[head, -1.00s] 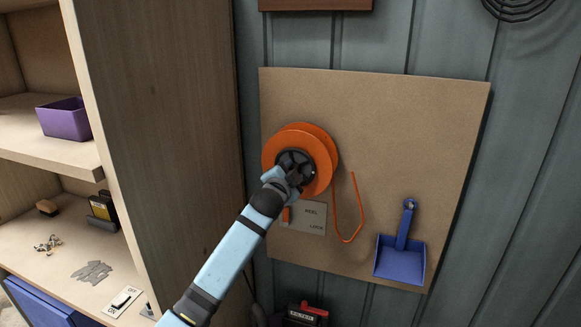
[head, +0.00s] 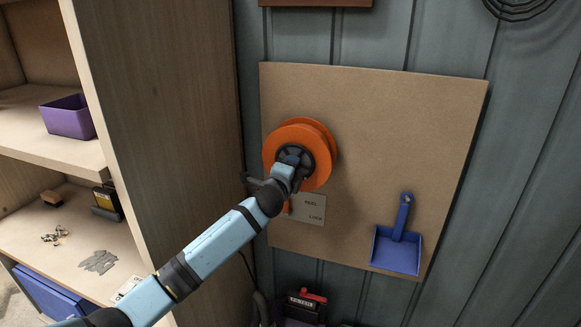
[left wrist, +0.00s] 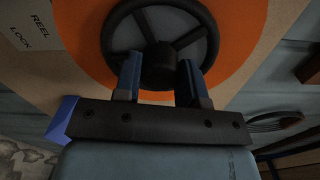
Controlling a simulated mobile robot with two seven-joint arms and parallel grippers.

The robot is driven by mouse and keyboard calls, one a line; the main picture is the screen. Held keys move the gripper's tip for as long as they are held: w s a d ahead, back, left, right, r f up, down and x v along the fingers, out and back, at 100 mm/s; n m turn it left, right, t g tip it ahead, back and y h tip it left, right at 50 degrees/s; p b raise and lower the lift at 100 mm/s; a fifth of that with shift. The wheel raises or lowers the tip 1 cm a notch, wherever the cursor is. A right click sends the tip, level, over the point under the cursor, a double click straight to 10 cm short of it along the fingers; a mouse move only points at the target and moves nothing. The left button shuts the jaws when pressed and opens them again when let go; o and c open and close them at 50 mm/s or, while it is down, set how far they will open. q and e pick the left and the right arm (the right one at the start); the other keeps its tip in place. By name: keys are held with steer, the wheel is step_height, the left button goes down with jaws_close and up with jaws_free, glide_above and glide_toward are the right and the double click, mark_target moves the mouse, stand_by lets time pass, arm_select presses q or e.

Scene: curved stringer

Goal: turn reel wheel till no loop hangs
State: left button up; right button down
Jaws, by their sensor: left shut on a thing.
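The orange reel (head: 325,150) is mounted on a brown board, with a black spoked wheel (head: 307,158) on its front. My left gripper (head: 292,162) is at the wheel. In the left wrist view its two blue fingers (left wrist: 161,78) are shut on the hub of the black wheel (left wrist: 200,22), with the orange reel (left wrist: 85,45) behind it. No orange loop shows hanging below or beside the reel now. A plate marked REEL and LOCK (head: 313,212) sits under the reel with an orange lever (head: 287,207), partly hidden by my arm. My right gripper is not in view.
A blue dustpan (head: 398,248) hangs on the board (head: 420,130) to the right. A wooden shelf unit with a purple bin (head: 68,118) stands at the left. A black and red device (head: 306,303) is below the board.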

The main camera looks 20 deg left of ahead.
arm_select(q)
steer(key=shift+a+r+m, duration=0.1)
steer(key=shift+r+m, duration=0.2)
steer(key=shift+m, duration=0.3)
steer(key=o, duration=0.8)
steer(key=shift+w, duration=0.1)
steer(key=shift+o, duration=0.6)
steer(key=shift+f, duration=0.25)
steer(key=s+b, duration=0.3)
steer(key=s, duration=1)
steer(key=shift+s+a, duration=0.2)
steer(key=shift+s, duration=0.2)
